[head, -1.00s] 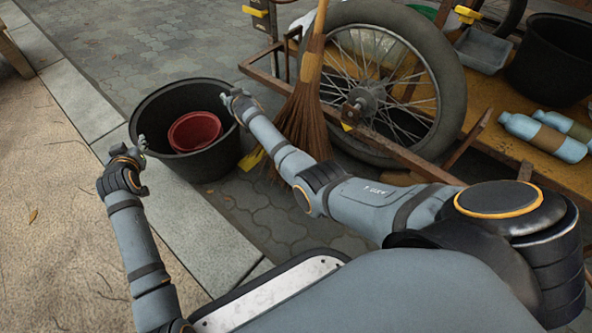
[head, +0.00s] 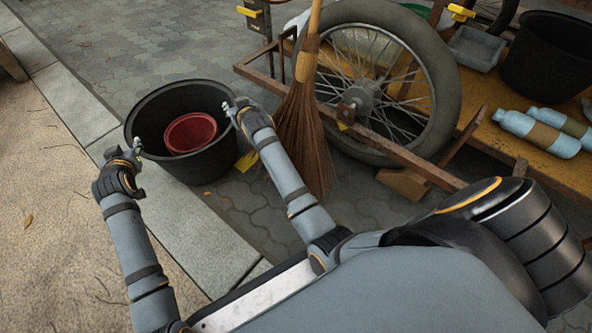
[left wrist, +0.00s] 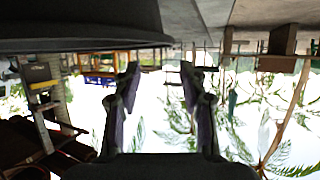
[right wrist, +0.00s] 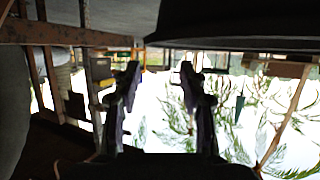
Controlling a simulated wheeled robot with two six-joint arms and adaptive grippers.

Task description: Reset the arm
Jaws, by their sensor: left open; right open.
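My left gripper (head: 131,149) is at the left side of the black tub, near its rim, in the head view. It is open and empty; its two fingers stand apart in the left wrist view (left wrist: 157,85). My right gripper (head: 235,107) is at the right side of the tub, near the rim. It is open and empty, with fingers apart in the right wrist view (right wrist: 159,85). The black tub (head: 205,165) stands on the paving between them, with a red bowl (head: 190,132) inside. I cannot tell whether either gripper touches the rim.
A straw broom (head: 303,130) leans by a spoked wheel (head: 440,60) and a rusty cart frame to the right of my right arm. Blue bottles (head: 537,135) lie on the yellow cart bed. A stone curb (head: 190,225) runs along the left. Paving behind the tub is clear.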

